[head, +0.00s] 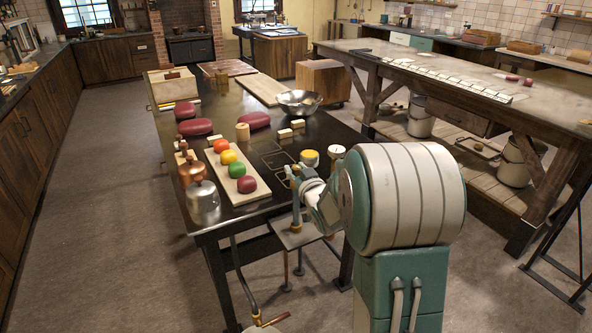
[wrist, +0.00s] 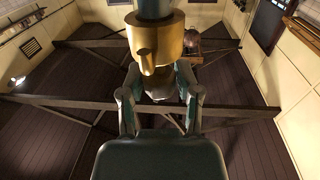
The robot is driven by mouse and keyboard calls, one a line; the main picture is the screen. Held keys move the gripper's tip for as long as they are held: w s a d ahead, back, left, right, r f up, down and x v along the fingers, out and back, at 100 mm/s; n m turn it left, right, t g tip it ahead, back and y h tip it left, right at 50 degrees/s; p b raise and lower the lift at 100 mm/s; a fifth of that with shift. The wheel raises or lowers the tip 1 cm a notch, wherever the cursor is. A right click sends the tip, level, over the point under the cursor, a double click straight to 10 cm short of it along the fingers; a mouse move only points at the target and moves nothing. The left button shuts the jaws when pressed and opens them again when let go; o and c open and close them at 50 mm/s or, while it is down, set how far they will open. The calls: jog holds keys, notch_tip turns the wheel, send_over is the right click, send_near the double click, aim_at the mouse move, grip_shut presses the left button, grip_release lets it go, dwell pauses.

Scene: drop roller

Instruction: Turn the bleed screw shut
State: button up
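In the wrist view, a brass fitting (wrist: 158,36) with a round body and a small spout-like stub hangs into the picture from the top. A narrower brass part (wrist: 162,88), perhaps the bleed screw, sits below it between the two fingers of my gripper (wrist: 159,75). The fingers stand close on either side of it, partly spread; I cannot tell whether they touch it. My arm hides much of the fitting there.
The dark table (head: 225,215) bears a board (head: 228,178) with coloured balls, a copper pot (head: 191,170), a steel canister (head: 204,203) and a metal bowl (head: 299,102). A small shelf (head: 290,240) and pipes lie below my gripper. A long workbench (head: 470,110) stands at right.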

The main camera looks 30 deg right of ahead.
grip_shut()
jog(key=shift+h, duration=0.3)
jog(key=shift+r+m+g+h, duration=0.1)
jog(key=shift+m+g+h, duration=0.4)
jog(key=shift+m+h, duration=1.4)
jog(key=shift+h, duration=0.4)
jog(key=o, duration=0.8)
grip_release()
